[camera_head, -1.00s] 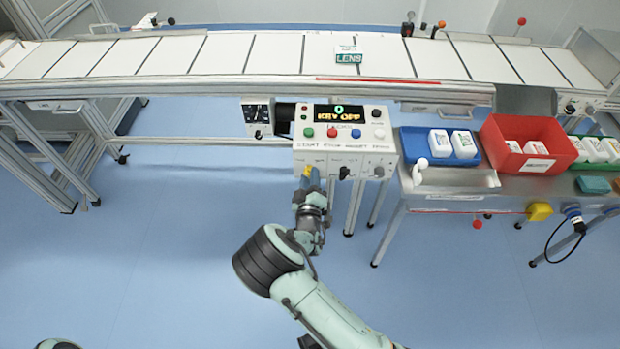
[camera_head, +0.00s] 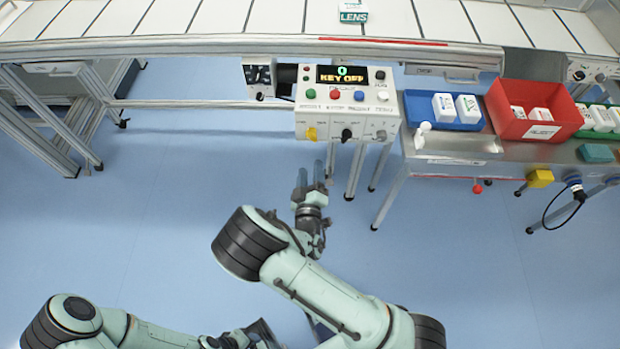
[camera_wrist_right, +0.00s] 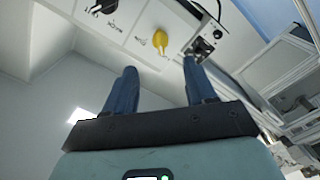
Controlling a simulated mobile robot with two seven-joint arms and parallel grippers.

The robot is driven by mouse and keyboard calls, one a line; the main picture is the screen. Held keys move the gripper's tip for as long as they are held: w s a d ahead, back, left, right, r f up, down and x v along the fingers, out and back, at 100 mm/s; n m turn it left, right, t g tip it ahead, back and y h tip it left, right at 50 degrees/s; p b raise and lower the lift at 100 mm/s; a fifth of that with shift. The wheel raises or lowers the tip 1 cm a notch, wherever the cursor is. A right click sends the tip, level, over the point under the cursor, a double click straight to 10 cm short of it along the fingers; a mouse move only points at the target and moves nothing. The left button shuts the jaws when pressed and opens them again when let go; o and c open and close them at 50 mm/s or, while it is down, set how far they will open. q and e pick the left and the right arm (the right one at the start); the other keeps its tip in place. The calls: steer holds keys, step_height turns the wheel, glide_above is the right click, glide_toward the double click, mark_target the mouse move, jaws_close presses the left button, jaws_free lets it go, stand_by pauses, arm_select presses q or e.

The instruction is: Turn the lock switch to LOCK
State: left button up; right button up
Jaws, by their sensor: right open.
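The control box (camera_head: 347,108) hangs below the conveyor, with a lit display (camera_head: 342,75) reading "KEY OFF". Its lower front carries a yellow knob (camera_head: 311,134), a black rotary knob (camera_head: 347,134) and a small grey fitting (camera_head: 381,135). Their labels are too small to tell which is the lock switch. My right gripper (camera_head: 310,174) is open and empty, below and apart from the yellow knob. In the right wrist view, the yellow knob (camera_wrist_right: 160,40) shows beyond the open fingers (camera_wrist_right: 159,68). My left arm's end (camera_head: 240,338) is at the bottom edge, its jaws unclear.
The conveyor (camera_head: 220,45) runs above the box. A steel table (camera_head: 450,148) stands close on the right, with a blue tray (camera_head: 415,112) and a red bin (camera_head: 505,118). A small dark panel (camera_head: 260,76) sits left of the box. Blue floor is clear on the left.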

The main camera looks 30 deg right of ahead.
steer(key=shift+v, duration=1.15)
steer(key=shift+f, duration=0.1)
steer(key=s+d+f+m+g+y+p, duration=0.2)
steer(key=s+f+m+g+y+p, duration=0.3)
steer(key=s+f+g, duration=0.75)
steer(key=s+a+m+g+y+p, duration=0.1)
steer(key=s+a+g+y+p, duration=0.2)
steer(key=s+a+y+p, duration=0.2)
steer(key=s+a+y, duration=0.3)
steer(key=s+a, duration=0.4)
steer(key=shift+s+f+m+g, duration=0.3)
steer(key=shift+f+m+g, duration=0.05)
steer(key=shift+f+m, duration=0.05)
steer(key=shift+c, duration=1.2)
steer(key=shift+s+d, duration=0.1)
steer(key=shift+s, duration=0.05)
